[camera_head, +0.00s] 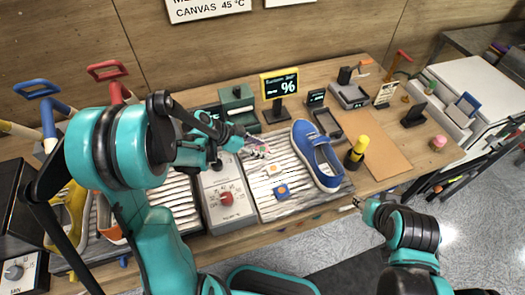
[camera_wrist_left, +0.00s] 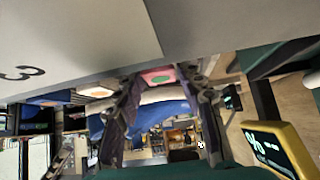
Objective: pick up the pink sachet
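The pink sachet (camera_wrist_left: 158,77) shows between my left gripper's fingertips in the left wrist view. In the head view the left gripper (camera_head: 257,150) is low over the back left of the ribbed white tray (camera_head: 315,203) and mostly covers the sachet. Its fingers are spread to either side of the sachet; I cannot tell whether they touch it. An orange-marked sachet (camera_head: 273,169) and a blue sachet (camera_head: 281,190) lie in front of it. My right gripper (camera_head: 359,204) is by the table's front edge, too small to read.
A blue shoe (camera_head: 318,158) stands right of the sachets. A grey box with a red knob (camera_head: 226,198) sits left of the tray. A black and yellow bottle (camera_head: 356,153) and a small display sign (camera_head: 280,84) stand nearby.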

